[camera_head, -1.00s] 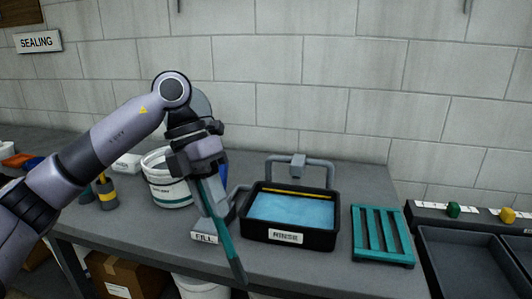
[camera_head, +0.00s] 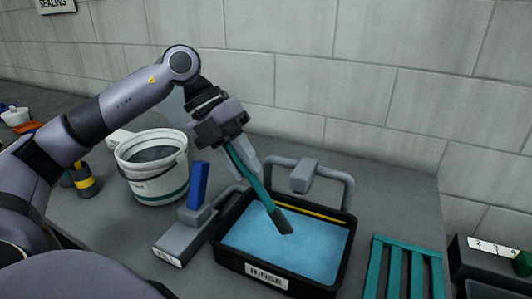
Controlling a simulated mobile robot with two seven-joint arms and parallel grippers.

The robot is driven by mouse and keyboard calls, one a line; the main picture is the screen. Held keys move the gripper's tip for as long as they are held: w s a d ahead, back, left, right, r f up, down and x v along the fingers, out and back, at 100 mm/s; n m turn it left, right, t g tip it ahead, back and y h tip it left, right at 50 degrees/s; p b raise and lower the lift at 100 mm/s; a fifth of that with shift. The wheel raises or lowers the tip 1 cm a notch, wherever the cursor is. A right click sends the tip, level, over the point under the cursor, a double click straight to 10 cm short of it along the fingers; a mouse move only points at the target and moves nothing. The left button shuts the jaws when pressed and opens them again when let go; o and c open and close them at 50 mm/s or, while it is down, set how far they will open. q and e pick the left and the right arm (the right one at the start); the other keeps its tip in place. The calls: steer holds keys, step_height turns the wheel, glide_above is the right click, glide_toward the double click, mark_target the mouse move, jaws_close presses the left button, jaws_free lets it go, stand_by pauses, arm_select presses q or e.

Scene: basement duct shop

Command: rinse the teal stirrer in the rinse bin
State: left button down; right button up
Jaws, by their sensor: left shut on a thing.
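My left gripper (camera_head: 238,152) is shut on the teal stirrer (camera_head: 256,185) and stands above the back left of the rinse bin. The stirrer slants down to the right, and its dark paddle end (camera_head: 281,222) is over the bin, at or just above the water. I cannot tell whether it touches. The rinse bin (camera_head: 232,262) is black, labelled RINSE, and holds blue water (camera_head: 315,250). A yellow strip runs along its back inner side. My right gripper is not in view.
A grey faucet frame (camera_head: 303,175) stands behind the bin. A FILL block with a blue lever (camera_head: 198,186) is at its left, and a white bucket (camera_head: 152,187) farther left. A teal slatted rack (camera_head: 402,272) is at the right. A block wall closes the back.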

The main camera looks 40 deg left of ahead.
arm_select(q)
steer(key=shift+w+f, duration=0.4)
steer(key=shift+f, duration=0.05)
steer(key=shift+s+f+b, duration=0.15)
steer(key=shift+f+b, duration=0.6)
steer(key=shift+b, duration=0.15)
step_height(320, 180, down, 4)
steer(key=b, duration=0.4)
steer(key=shift+f, duration=0.15)
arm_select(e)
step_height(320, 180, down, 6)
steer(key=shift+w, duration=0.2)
arm_select(q)
steer(key=shift+f+b, duration=0.35)
steer(key=shift+f, duration=0.1)
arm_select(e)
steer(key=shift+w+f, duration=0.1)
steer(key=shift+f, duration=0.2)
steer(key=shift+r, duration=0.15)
arm_select(q)
step_height(320, 180, up, 7)
steer(key=p, duration=0.7)
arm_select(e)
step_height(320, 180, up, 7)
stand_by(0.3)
